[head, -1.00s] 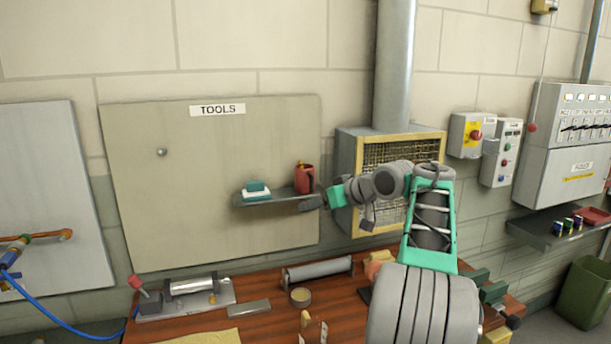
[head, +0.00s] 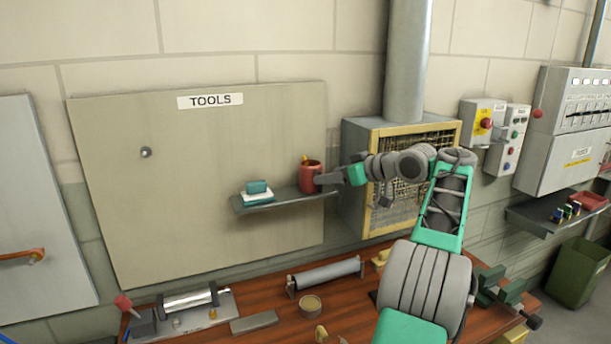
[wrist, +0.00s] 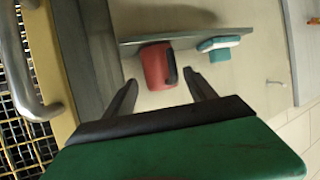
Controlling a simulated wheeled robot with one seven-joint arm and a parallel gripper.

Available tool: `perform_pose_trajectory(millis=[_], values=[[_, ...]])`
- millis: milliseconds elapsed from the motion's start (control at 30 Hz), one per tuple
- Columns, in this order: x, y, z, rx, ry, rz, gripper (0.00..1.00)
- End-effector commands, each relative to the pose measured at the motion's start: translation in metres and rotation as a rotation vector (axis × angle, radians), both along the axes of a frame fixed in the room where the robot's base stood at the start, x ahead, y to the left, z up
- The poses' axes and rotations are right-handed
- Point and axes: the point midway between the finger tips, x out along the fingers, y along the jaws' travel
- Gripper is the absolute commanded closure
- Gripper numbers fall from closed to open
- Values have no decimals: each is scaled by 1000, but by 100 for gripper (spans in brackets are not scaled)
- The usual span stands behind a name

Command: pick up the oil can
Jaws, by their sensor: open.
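The oil can, a red can (head: 312,178) with a small yellow-orange part at its top, stands upright at the right end of a small grey wall shelf (head: 285,198). In the wrist view the red can (wrist: 153,66) shows a black handle on its side. My gripper (wrist: 161,78) is open and empty, its two dark fingers spread on either side of the can in that view. In the head view my gripper (head: 328,179) is just right of the can, at about its height. I cannot tell whether a finger touches it.
A teal and white block (head: 257,191) sits left of the can on the shelf. A yellow-framed mesh box (head: 352,170) is on the wall close behind my arm. A wooden workbench (head: 345,318) with several tools lies below.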

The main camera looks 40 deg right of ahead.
Motion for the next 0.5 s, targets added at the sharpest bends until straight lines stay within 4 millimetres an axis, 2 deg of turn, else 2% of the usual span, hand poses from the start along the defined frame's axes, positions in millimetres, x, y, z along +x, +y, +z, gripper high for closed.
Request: perform_pose_trajectory(millis=[100,267,500], values=[[21,2,-9,2,1,-1,35],[38,3,-16,1,1,-4,35],[77,10,-30,2,1,0,35]])
